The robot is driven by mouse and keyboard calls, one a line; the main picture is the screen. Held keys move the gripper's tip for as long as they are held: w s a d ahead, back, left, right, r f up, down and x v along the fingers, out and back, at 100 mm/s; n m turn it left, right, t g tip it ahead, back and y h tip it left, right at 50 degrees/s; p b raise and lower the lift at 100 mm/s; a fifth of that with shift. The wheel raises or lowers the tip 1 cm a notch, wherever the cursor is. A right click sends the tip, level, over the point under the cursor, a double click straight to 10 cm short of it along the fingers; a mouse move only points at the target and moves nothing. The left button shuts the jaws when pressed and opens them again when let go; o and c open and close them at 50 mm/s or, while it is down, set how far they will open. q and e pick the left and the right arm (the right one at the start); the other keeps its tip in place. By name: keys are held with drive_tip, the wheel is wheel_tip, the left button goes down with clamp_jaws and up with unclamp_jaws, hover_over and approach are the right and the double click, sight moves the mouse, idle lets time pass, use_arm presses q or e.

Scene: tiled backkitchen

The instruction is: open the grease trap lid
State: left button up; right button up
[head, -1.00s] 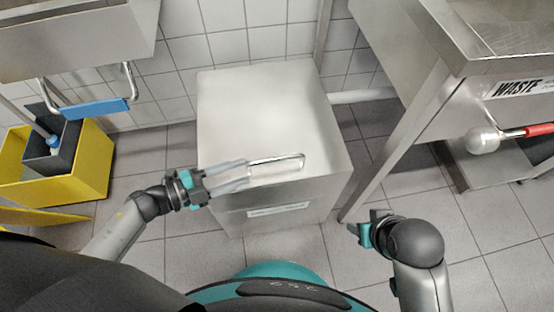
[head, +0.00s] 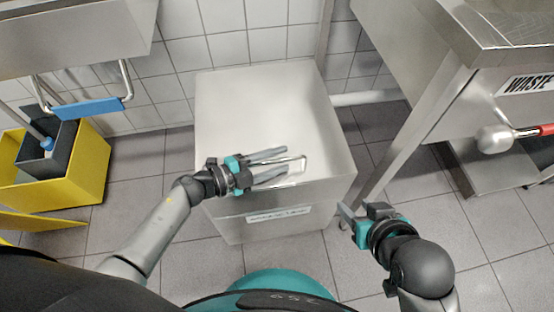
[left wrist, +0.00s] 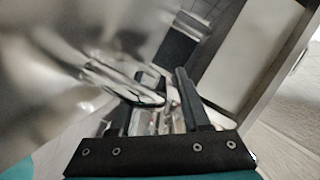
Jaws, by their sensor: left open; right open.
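The grease trap is a steel box on the floor, and its flat lid (head: 260,105) lies shut on top. A bar handle (head: 300,166) sits near the lid's front edge. My left gripper (head: 285,162) is open over the front of the lid, its fingers pointing at the handle and partly covering it. In the left wrist view, the handle (left wrist: 125,85) shows blurred by the open fingers; I cannot tell whether they touch it. My right gripper (head: 342,213) is open and empty, near the box's front right corner.
A steel counter with a WASTE label (head: 526,84) and a red-handled valve (head: 540,130) stands at the right. A yellow bucket (head: 85,170) stands at the left, below a sink with a blue-gripped handle (head: 90,108). A pipe (head: 368,97) runs behind the box.

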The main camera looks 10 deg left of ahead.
use_arm(q)
clamp_jaws()
idle(0.4)
idle(1.1)
